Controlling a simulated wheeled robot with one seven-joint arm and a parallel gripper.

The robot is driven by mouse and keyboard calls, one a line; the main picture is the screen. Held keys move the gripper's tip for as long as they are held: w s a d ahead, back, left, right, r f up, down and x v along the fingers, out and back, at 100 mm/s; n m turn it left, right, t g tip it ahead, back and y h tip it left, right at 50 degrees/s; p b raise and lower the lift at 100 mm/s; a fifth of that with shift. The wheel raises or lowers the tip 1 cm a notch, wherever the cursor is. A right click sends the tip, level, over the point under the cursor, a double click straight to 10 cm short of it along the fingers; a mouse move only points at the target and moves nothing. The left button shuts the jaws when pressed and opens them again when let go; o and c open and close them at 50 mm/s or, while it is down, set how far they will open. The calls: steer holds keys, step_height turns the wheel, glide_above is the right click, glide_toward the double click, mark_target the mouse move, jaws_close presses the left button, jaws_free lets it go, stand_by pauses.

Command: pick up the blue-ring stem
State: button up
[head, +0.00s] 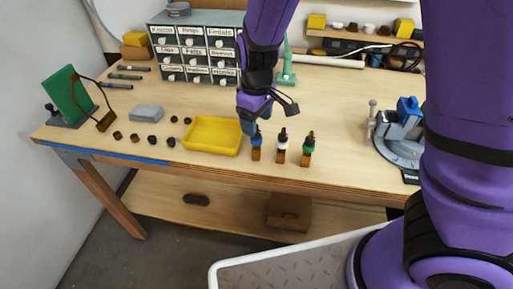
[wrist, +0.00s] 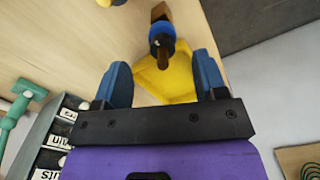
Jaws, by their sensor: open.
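The blue-ring stem (head: 256,152) stands upright near the front edge of the workbench, the leftmost of three similar stems. It has a brown lower part, a blue ring and a dark top. My gripper (head: 251,126) is just above it in the head view and partly hides its top. In the wrist view the blue-ring stem (wrist: 161,36) points toward my open gripper (wrist: 162,64), with its tip roughly centred between the two blue fingers. Neither finger appears to touch it.
A white-ring stem (head: 281,150) and a green-ring stem (head: 308,151) stand close on the right. A yellow tray (head: 212,151) is close on the left. The labelled drawer cabinet (head: 195,50) is at the back. A blue-topped fixture (head: 405,125) stands at the right.

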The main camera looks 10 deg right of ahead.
mark_target(256, 142)
steer(key=shift+s+f, duration=0.15)
steer(key=shift+f, duration=2.45)
jaws_close()
